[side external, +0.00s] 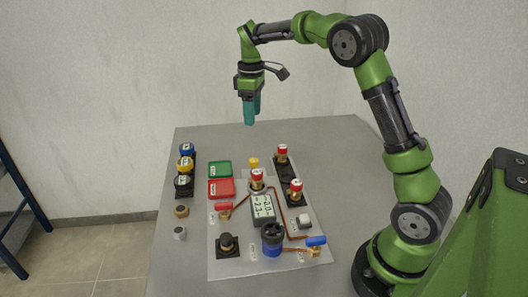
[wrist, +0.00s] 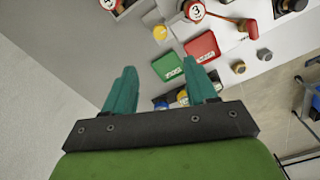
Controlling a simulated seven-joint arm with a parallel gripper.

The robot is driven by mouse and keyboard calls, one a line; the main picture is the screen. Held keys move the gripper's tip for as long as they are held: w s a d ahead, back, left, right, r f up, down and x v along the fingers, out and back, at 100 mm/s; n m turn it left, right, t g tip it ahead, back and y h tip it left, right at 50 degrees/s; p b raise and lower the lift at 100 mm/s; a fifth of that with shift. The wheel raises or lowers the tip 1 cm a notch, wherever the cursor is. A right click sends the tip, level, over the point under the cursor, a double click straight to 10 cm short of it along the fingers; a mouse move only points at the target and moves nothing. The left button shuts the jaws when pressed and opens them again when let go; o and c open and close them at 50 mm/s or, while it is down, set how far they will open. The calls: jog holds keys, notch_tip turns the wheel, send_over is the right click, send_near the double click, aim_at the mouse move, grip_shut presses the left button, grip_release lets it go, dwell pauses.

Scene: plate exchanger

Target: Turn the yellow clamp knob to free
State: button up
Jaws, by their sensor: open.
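Two yellow knob-like parts show. A small plain yellow knob (side external: 253,161) stands at the back edge of the light panel, and it also shows near the top of the wrist view (wrist: 160,32). A yellow-topped knob (side external: 185,163) with a white label sits between a blue and a black one in the left row; it shows partly behind a finger in the wrist view (wrist: 183,97). I cannot tell for sure which is the clamp knob. My gripper (side external: 250,119), with teal fingers, is open and empty, high above the table's back. Its fingers spread apart in the wrist view (wrist: 161,68).
The panel carries red-topped valves (side external: 258,176), copper pipes, a grey display (side external: 262,208) and a blue-based part (side external: 272,240). The table's back left is clear.

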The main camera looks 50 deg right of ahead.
aim_at(254, 160)
notch_tip(254, 160, down, 16)
jog(key=shift+r, duration=0.25)
jog(key=c, duration=1.1)
jog(key=shift+o, duration=0.2)
